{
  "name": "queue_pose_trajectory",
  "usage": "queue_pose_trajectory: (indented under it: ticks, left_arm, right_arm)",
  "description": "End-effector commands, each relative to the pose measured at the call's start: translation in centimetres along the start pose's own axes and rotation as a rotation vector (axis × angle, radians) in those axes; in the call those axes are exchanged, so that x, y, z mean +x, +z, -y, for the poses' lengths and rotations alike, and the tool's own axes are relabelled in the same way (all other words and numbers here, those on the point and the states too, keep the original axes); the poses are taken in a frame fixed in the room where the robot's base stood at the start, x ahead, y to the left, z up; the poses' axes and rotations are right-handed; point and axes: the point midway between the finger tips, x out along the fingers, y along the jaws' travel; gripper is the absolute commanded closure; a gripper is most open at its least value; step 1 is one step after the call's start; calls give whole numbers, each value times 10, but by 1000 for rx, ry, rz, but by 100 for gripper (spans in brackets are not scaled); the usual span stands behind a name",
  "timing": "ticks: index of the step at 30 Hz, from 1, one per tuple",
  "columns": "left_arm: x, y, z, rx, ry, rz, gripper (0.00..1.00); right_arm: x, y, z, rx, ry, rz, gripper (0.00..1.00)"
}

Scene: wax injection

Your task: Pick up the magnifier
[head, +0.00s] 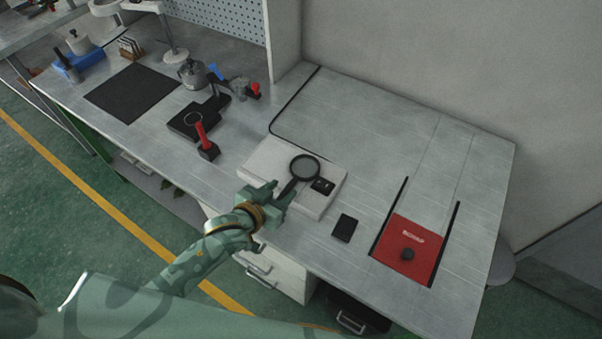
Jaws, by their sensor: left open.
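The magnifier (304,168) has a round black-rimmed lens and a dark handle. It lies on a white flat box (262,160) on the workbench, with its handle pointing down and left toward my gripper. My left gripper (283,191) is open, its fingers at the handle's lower end. I cannot tell whether the fingers touch the handle, since the gripper hides part of it. My right gripper is not in view.
A small black item (323,186) lies beside the lens on the box. A black pad (344,228) and a red plate (410,248) with a dark knob are to the right. A red-handled tool (203,138) stands left. The bench's back right is clear.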

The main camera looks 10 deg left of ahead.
Motion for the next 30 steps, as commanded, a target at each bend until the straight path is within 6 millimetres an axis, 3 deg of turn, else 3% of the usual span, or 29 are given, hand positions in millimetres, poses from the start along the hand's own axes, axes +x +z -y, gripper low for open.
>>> queue_pose_trajectory:
  ticks: [9, 17, 18, 22, 30]
  left_arm:
    - [47, -4, -2, 0, 0, 0, 60]
    - [51, -6, -2, 0, -1, 0, 60]
    - [51, -6, -2, 0, -1, 0, 63]
    - [51, -6, -2, 0, -1, 0, 99]
    - [51, -6, -2, 0, -1, -1, 100]
  right_arm:
    - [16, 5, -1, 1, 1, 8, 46]
    - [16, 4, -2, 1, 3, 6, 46]
    - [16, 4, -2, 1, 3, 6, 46]
    - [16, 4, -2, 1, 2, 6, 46]
    - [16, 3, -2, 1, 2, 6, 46]
